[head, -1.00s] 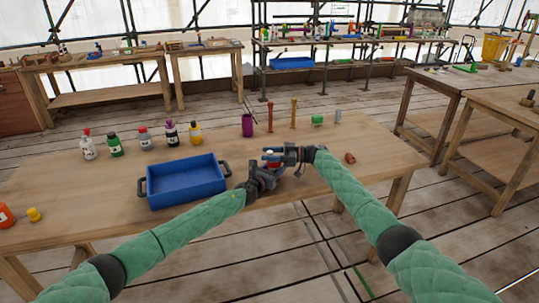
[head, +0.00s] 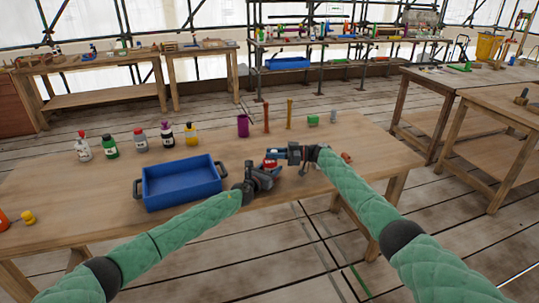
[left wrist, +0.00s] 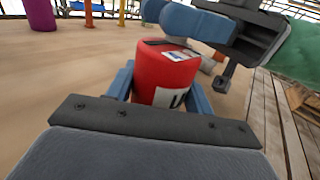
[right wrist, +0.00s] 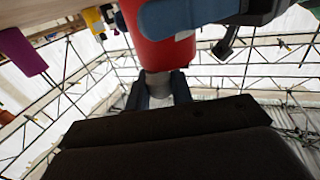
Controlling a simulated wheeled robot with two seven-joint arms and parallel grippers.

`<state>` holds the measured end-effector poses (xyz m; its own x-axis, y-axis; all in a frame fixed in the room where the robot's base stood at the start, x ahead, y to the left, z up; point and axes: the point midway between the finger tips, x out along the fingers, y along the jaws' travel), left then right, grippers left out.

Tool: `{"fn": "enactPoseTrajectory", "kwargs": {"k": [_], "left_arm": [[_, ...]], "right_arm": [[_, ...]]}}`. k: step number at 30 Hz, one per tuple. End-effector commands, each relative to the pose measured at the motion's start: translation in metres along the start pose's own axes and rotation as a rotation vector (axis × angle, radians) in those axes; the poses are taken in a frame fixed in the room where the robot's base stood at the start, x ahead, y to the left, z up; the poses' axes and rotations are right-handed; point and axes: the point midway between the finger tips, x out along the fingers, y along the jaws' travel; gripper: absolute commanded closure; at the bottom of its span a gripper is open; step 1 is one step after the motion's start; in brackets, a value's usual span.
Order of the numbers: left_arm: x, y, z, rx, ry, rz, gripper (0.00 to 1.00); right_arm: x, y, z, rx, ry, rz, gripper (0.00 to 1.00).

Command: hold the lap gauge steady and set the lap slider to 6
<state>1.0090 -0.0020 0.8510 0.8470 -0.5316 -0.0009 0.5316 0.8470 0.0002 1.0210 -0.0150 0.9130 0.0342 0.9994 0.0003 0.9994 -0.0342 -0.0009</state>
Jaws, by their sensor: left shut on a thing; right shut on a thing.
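The lap gauge (left wrist: 165,78) is a red cylinder with a white label and dark lettering on its side and a small white label near its top end. My left gripper (head: 270,166) is shut around its red body, one blue finger on each side in the left wrist view. In the right wrist view, a short grey part (right wrist: 158,86) sticks out of the red body (right wrist: 160,50). My right gripper (right wrist: 158,92) is shut on that grey part. The scale and slider setting are not readable. In the head view the grippers mostly hide the gauge.
A blue tray (head: 180,203) stands left of my grippers on the wooden table (head: 110,205). Several bottles (head: 139,139) stand behind it. A purple cup (head: 243,126), an orange post (head: 266,118) and a green block (head: 313,120) stand at the back. A reddish piece (head: 346,157) is partly behind my right arm.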

Motion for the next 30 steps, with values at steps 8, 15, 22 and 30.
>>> {"fn": "enactPoseTrajectory", "kwargs": {"k": [8,15,22,30], "left_arm": [[-0.001,0.001,-0.001,0.000,0.001,0.001,0.74],[-0.001,0.001,-0.001,0.000,0.001,0.001,0.74],[-0.001,0.001,-0.001,0.000,0.001,0.001,0.74],[-0.001,0.001,-0.001,0.000,0.001,0.001,0.74]], "right_arm": [[-0.002,0.001,0.000,0.000,0.000,0.004,0.55],[-0.002,0.001,0.000,0.000,0.000,0.003,0.55],[-0.022,0.001,0.001,0.000,0.000,0.003,0.55],[-0.074,0.001,0.001,0.000,0.000,0.005,0.55]]}}
